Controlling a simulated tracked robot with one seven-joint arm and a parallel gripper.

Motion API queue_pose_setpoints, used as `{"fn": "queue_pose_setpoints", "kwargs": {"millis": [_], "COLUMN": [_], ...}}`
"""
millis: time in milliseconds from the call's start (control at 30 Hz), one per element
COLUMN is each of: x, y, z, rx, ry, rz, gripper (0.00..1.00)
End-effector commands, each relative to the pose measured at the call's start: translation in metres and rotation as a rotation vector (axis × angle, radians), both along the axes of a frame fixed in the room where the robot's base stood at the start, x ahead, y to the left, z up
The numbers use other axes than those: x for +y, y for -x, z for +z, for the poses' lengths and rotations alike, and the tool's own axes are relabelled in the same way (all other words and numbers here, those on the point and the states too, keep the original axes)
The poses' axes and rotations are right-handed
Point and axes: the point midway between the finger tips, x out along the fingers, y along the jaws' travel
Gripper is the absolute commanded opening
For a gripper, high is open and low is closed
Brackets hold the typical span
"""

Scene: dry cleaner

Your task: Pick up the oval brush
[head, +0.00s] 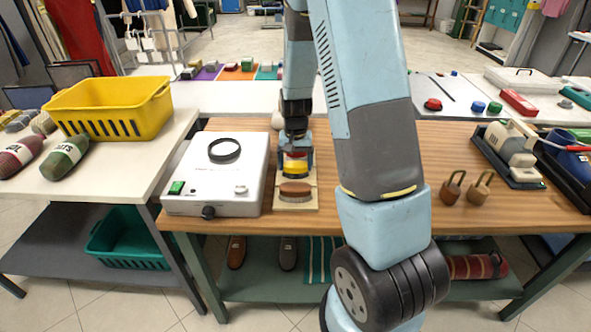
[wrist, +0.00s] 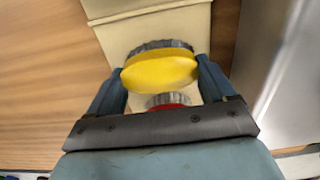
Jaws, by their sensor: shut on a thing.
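My gripper (wrist: 162,82) points down over a beige tray (head: 310,203) and is shut on a yellow oval brush (wrist: 160,70) with a grey ridged edge. The brush also shows in the head view (head: 295,169), below my fingers. I cannot tell whether it touches the tray. A red piece with a grey rim (wrist: 168,101) shows behind it, partly hidden by my gripper. A brown oval piece (head: 295,190) lies at the tray's near end.
A white machine (head: 215,180) stands close on the left of the tray. Two brown padlock-like weights (head: 480,190) and a beige device (head: 514,151) in a dark tray stand on the right. A yellow basket (head: 110,110) is on the left table. The wooden table's middle is largely hidden by my arm.

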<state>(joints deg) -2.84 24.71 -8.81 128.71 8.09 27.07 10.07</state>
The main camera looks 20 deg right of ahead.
Motion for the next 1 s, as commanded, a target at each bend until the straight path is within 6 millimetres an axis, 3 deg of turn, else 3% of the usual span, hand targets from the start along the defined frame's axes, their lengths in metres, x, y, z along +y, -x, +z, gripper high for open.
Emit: {"fn": "queue_pose_setpoints", "kwargs": {"millis": [133, 467, 633, 1000], "x": [0.0, 0.0, 0.0, 0.003], "y": [0.0, -0.001, 0.0, 0.049], "z": [0.0, 0.01, 0.035, 0.09], "rx": [0.0, -0.002, -0.004, -0.004], "ry": [0.0, 0.0, 0.001, 0.0], "rz": [0.0, 0.001, 0.0, 0.001], "gripper": [0.46, 0.46, 0.46, 0.46]}}
